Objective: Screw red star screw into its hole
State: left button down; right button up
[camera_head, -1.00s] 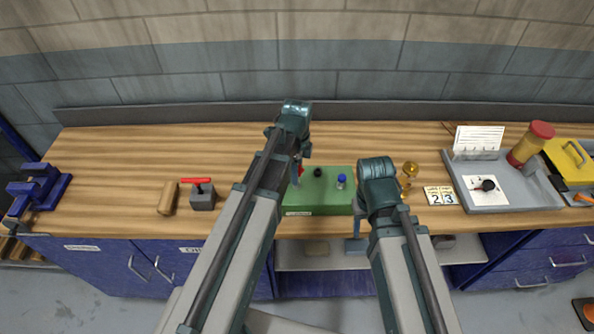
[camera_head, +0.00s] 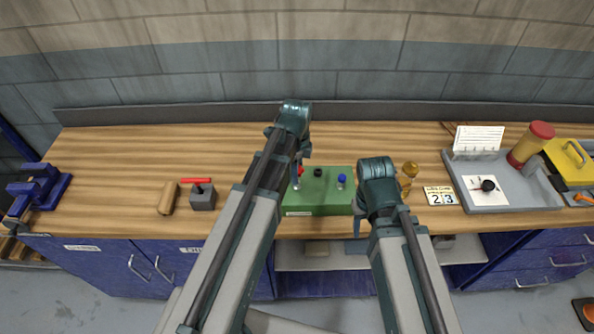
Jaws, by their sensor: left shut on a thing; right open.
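The green block (camera_head: 335,190) lies on the wooden bench in front of me. A black knob-headed screw (camera_head: 318,173) and a blue-headed screw (camera_head: 341,181) stand upright on its top. The red star screw (camera_head: 300,170) shows as a small red patch at the block's left side, mostly hidden by my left arm. My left gripper (camera_head: 297,182) points down there, shut on the red star screw; its fingertips are largely hidden. Whether the screw is in its hole cannot be seen. My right gripper (camera_head: 358,215) is at the block's right front edge, open and empty, partly hidden by its arm.
A gold-coloured object (camera_head: 409,172) and number cards (camera_head: 440,196) stand right of my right arm. A grey tray (camera_head: 530,197) lies further right. A grey block with a red handle (camera_head: 202,196), a wooden roller (camera_head: 168,198) and a blue vise (camera_head: 38,190) are left.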

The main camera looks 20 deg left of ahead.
pick_arm(q)
jog(key=shift+f+b, duration=1.6)
jog(key=m, duration=0.4)
jog(key=shift+m, duration=0.3)
jog(key=shift+m, duration=2.3)
jog(key=m, duration=0.4)
jog(key=shift+m, duration=0.3)
jog(key=shift+c, duration=1)
grip_release()
